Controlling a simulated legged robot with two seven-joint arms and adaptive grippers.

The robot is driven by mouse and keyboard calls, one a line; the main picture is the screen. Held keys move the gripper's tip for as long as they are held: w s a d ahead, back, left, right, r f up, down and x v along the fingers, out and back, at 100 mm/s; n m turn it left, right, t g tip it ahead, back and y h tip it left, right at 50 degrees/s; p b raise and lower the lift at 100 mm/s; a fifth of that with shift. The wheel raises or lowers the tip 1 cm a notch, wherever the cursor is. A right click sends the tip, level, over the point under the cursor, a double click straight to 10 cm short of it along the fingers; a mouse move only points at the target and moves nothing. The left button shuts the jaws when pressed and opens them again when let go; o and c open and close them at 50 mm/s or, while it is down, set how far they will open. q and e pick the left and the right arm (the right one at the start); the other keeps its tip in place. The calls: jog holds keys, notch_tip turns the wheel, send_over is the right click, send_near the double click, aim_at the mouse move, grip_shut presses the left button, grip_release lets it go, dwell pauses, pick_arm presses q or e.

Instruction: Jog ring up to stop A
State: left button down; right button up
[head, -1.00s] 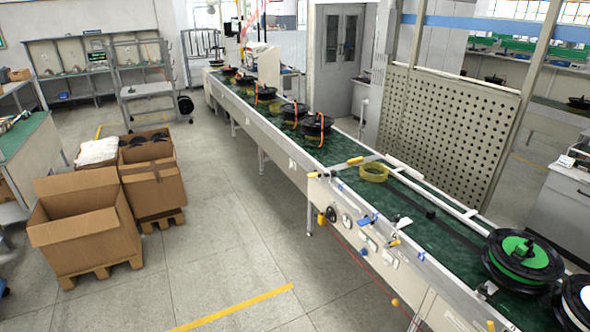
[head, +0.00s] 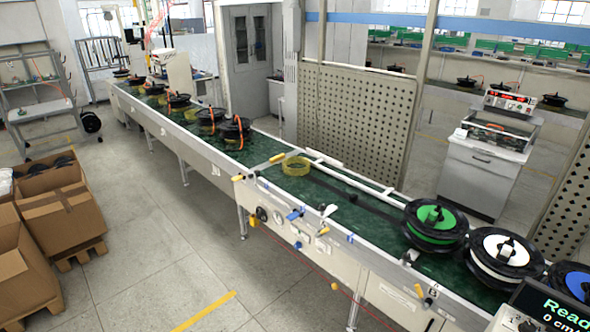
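A yellow ring (head: 295,166) lies on the green conveyor belt (head: 345,208), about midway along the visible line. A bar with yellow ends (head: 258,168) crosses the belt just left of the ring; a small gap or contact between them cannot be told. I cannot read which stop is marked A. A display (head: 560,310) at the bottom right is cut off; it shows "Read" and "0 cm/". Neither of my grippers is in view.
Spools with green (head: 435,216), white (head: 497,249) and blue (head: 575,282) centres stand at the near right. Several black spools with orange straps, one here (head: 235,130), stand farther up the belt. Cardboard boxes (head: 62,210) are at the left. The floor (head: 175,240) before the conveyor is clear.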

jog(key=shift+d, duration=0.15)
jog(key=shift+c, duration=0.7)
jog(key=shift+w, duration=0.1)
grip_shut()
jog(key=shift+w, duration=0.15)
